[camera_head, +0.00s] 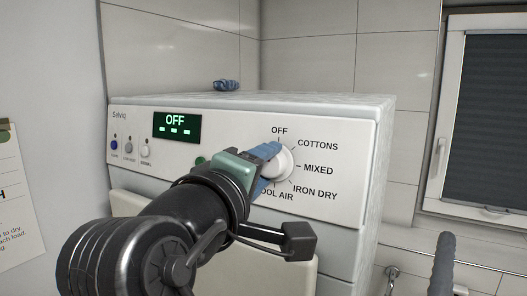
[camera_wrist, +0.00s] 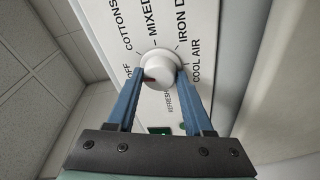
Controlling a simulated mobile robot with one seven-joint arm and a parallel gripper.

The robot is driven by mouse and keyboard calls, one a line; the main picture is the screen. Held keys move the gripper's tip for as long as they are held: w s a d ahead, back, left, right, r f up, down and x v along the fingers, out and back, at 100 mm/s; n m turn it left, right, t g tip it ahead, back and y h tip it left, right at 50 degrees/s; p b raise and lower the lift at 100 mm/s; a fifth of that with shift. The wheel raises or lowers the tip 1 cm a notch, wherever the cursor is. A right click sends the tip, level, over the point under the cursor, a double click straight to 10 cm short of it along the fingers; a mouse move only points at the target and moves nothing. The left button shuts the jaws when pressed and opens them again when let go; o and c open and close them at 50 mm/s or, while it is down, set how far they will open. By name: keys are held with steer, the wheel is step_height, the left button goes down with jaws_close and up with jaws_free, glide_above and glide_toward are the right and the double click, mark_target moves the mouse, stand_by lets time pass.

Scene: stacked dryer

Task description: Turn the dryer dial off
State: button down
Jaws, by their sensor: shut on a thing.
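The white round dial (camera_head: 286,164) is on the right half of the dryer's (camera_head: 225,133) front panel, with OFF printed above it. My gripper (camera_head: 270,150) reaches it from the lower left and is shut on it. In the wrist view the blue fingers (camera_wrist: 157,78) stand on either side of the dial (camera_wrist: 160,66). A small red mark shows on the dial, on the side toward the OFF label (camera_wrist: 128,72). The green display (camera_head: 177,127) reads OFF. In the head view my gripper hides the dial's left side and part of the COOL AIR label.
Several small buttons (camera_head: 129,146) sit at the panel's left. A green button (camera_head: 200,162) is just left of my gripper. A blue item (camera_head: 227,85) lies on the dryer top. A window (camera_head: 487,115) is at right, with a grey handle-like object (camera_head: 443,262) below it.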

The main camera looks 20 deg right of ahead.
steer(key=shift+r+n+p, duration=0.3)
steer(key=shift+n+p, duration=0.15)
steer(key=shift+n, duration=0.25)
steer(key=c, duration=0.7)
jaws_free()
steer(key=shift+f, duration=0.1)
steer(key=o, duration=0.4)
steer(key=shift+w+d+f, duration=0.1)
steer(key=shift+f, duration=0.05)
steer(key=b+v, duration=0.5)
steer(key=v, duration=0.8)
steer(key=shift+d, duration=0.1)
